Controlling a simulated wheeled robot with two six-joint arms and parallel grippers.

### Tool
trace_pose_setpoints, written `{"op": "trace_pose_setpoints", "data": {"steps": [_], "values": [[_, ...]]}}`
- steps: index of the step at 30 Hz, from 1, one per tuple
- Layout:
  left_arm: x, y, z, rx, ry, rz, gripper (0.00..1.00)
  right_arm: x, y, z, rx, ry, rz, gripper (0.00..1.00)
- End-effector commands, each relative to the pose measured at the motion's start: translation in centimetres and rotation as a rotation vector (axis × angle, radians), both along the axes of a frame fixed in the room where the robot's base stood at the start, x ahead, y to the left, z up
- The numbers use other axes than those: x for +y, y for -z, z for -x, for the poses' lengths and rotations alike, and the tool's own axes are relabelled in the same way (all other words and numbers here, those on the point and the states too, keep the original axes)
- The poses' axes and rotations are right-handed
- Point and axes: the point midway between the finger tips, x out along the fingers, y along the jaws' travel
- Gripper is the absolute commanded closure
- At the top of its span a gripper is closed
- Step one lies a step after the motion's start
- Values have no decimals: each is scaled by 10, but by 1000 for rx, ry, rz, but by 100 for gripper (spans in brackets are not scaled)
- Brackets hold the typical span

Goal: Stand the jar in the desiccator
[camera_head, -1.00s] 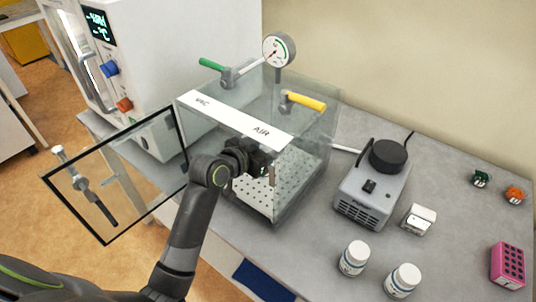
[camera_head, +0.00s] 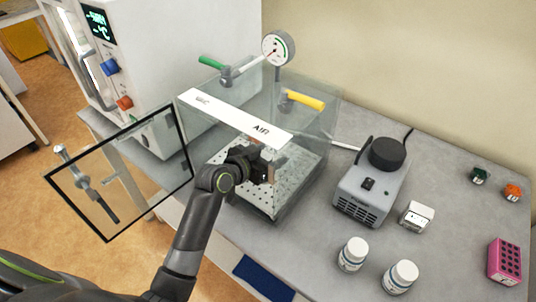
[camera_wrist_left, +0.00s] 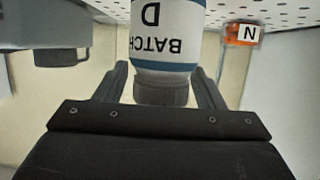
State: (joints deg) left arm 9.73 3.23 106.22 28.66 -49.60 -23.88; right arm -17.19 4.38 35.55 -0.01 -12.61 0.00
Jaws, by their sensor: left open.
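The desiccator is a clear box (camera_head: 318,135) with a white label strip on top and a perforated floor plate (camera_head: 262,203). Its black-framed door (camera_head: 186,138) stands open to the left. My left gripper (camera_head: 264,172) is inside the box, above the plate. In the left wrist view, which looks upside down, the jar (camera_wrist_left: 166,30) has a white and blue label reading BATCH D and a grey cap. The cap lies between the open fingers of the left gripper (camera_wrist_left: 163,78). The perforated plate is at the top edge; the jar's base is out of frame. My right gripper is not in view.
An orange item marked N (camera_wrist_left: 242,34) is near the plate.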

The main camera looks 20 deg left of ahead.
Motion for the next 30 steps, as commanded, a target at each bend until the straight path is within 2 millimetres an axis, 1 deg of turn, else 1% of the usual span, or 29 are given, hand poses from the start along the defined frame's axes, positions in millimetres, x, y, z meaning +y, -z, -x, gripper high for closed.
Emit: {"op": "trace_pose_setpoints", "data": {"steps": [6,10,14,24,30], "values": [[0,-5,0,-1,0,0,37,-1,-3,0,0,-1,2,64],[5,-6,9,-1,-1,-1,37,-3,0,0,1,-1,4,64],[12,-12,26,-1,0,-2,37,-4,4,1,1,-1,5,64],[35,-33,78,-1,1,-5,37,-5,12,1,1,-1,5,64],[43,-42,98,-1,1,-2,37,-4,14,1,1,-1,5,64]]}}
